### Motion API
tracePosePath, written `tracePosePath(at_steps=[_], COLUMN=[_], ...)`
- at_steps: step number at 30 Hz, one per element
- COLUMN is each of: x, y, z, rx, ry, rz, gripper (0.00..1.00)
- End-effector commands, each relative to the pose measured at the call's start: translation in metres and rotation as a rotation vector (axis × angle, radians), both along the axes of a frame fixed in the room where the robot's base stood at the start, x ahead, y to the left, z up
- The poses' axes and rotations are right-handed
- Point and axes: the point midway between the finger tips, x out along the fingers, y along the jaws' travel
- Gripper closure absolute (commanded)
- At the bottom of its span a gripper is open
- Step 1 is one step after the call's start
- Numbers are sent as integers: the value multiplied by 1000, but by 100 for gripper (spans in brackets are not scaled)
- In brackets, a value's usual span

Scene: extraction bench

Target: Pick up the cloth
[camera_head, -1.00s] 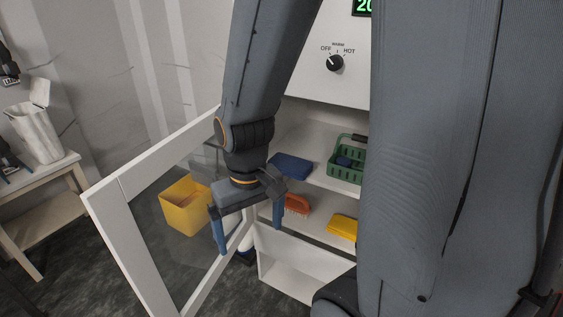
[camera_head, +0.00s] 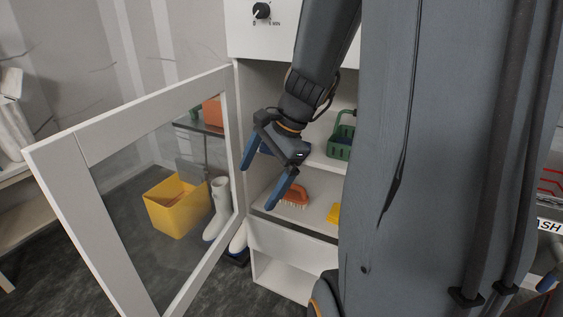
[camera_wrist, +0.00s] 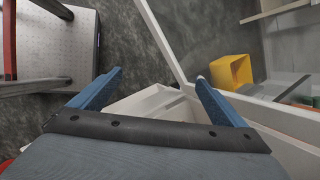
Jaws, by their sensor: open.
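A yellow folded piece (camera_head: 334,213), which could be a cloth, lies on the lower shelf of the open cabinet, partly hidden by my arm. My gripper (camera_head: 260,184) is open and empty, in front of the shelves and left of the yellow piece. In the wrist view my gripper (camera_wrist: 160,76) shows both blue fingers spread, with nothing between them.
The glazed cabinet door (camera_head: 135,115) stands open at left. An orange brush (camera_head: 295,194) is on the lower shelf and a green basket (camera_head: 340,140) on the upper. A yellow bin (camera_head: 177,206) and white boots (camera_head: 218,208) show through the glass.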

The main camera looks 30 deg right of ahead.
Motion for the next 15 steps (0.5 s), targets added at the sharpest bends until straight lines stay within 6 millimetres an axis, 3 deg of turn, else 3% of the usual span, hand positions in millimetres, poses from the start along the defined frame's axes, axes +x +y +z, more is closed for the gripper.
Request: tracePosePath(at_steps=[1,6,15], x=[14,52,82], y=[-18,-72,-161], z=[-10,-3,20], rx=[57,286,614], ry=[-10,-54,-144], rz=[-131,-540,-986], gripper=[5,5,5])
